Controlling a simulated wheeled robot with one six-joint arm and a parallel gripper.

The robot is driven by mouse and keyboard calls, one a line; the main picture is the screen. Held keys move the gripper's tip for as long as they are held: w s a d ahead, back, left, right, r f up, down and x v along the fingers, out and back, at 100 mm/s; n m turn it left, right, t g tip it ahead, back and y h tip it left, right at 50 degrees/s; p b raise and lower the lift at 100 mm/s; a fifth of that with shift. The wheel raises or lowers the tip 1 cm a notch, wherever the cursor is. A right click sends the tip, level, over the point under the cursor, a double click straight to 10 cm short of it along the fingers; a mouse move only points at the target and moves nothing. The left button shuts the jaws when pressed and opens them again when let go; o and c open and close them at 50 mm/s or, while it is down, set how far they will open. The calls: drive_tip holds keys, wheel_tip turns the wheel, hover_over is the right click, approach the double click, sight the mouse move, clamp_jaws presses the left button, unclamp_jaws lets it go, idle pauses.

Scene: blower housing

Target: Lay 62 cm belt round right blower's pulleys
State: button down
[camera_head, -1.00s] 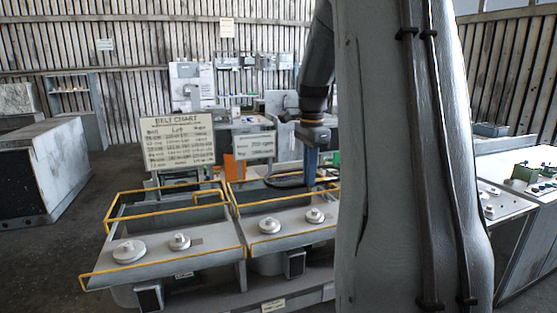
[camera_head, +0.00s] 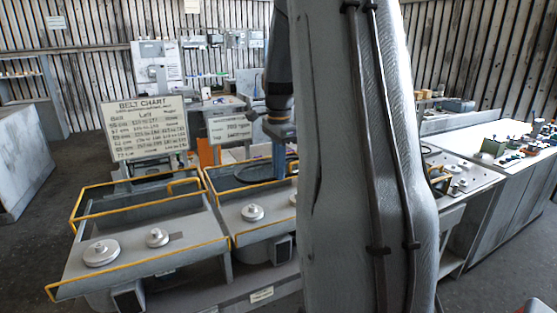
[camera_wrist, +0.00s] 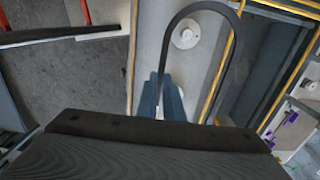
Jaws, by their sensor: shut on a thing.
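My gripper (camera_head: 279,160) is shut on a black belt (camera_head: 246,176), which hangs out to the left as a loop. In the wrist view the blue fingers (camera_wrist: 171,101) pinch the belt (camera_wrist: 234,62) and its loop arches away from them. A pale round pulley (camera_wrist: 187,32) appears inside that loop in the picture; the belt's height above it cannot be told. In the head view the middle blower housing shows one pulley (camera_head: 252,212); my arm mostly hides another. A further housing with pulleys (camera_head: 456,187) shows partly to the right of my arm.
The left blower housing has two bare pulleys (camera_head: 101,252) and a yellow rail (camera_head: 140,284). A belt chart sign (camera_head: 146,126) and a smaller sign (camera_head: 230,128) stand behind. A bench with small parts (camera_head: 500,150) stands at right. Grey floor (camera_head: 40,235) is open at left.

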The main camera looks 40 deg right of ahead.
wheel_tip(320, 180, down, 11)
drive_tip(key=b, duration=0.5)
drive_tip(key=shift+f+b, duration=0.3)
drive_tip(key=shift+f, duration=0.35)
drive_tip(key=shift+a+f, duration=0.1)
drive_tip(key=shift+f, duration=1)
idle(1.3)
drive_tip(key=c, duration=1.8)
unclamp_jaws()
drive_tip(key=shift+r, duration=0.2)
drive_tip(key=shift+r+p, duration=1)
drive_tip(key=shift+r, duration=0.15)
drive_tip(key=shift+r, duration=0.1)
